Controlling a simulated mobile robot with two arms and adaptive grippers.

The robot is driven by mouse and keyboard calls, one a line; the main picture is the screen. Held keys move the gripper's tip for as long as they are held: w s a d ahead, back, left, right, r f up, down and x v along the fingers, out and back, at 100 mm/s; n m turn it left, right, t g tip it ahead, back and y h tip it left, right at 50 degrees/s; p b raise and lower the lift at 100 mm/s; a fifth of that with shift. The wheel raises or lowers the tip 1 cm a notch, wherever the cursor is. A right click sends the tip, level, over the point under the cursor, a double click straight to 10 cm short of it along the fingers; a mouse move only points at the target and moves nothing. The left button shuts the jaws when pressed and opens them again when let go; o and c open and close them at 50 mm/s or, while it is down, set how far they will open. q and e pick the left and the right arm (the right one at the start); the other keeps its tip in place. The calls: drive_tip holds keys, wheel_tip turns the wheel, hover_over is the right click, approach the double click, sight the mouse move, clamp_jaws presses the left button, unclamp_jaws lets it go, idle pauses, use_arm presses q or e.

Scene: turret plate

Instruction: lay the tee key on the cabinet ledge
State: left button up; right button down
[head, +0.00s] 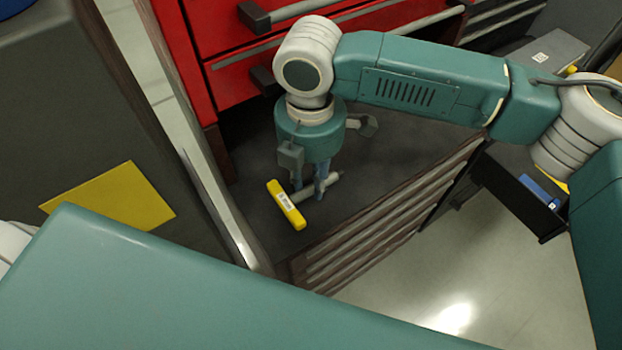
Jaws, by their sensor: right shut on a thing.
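The tee key (286,206) has a yellow bar with a pale label and a grey shaft. My right gripper (308,194) points down and is shut on the shaft. The yellow bar sticks out on the near left side of the fingers, and the shaft's end shows to their right. The key is over the dark cabinet ledge (400,150), near its front left corner. I cannot tell whether it touches the ledge. My left gripper is out of view.
Red drawers (225,80) with grey handles stand behind the ledge. A yellow square (112,195) lies on a dark surface at left. An open dark drawer (515,190) holding a blue item (542,191) is at right. The ledge right of my gripper is clear.

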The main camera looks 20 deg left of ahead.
drive_tip(key=shift+f, duration=0.65)
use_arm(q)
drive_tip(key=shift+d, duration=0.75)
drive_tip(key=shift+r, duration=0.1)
use_arm(e)
drive_tip(key=c, duration=1.5)
unclamp_jaws()
drive_tip(key=shift+f, duration=0.1)
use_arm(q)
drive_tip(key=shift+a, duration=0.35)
use_arm(e)
drive_tip(key=shift+o, duration=0.2)
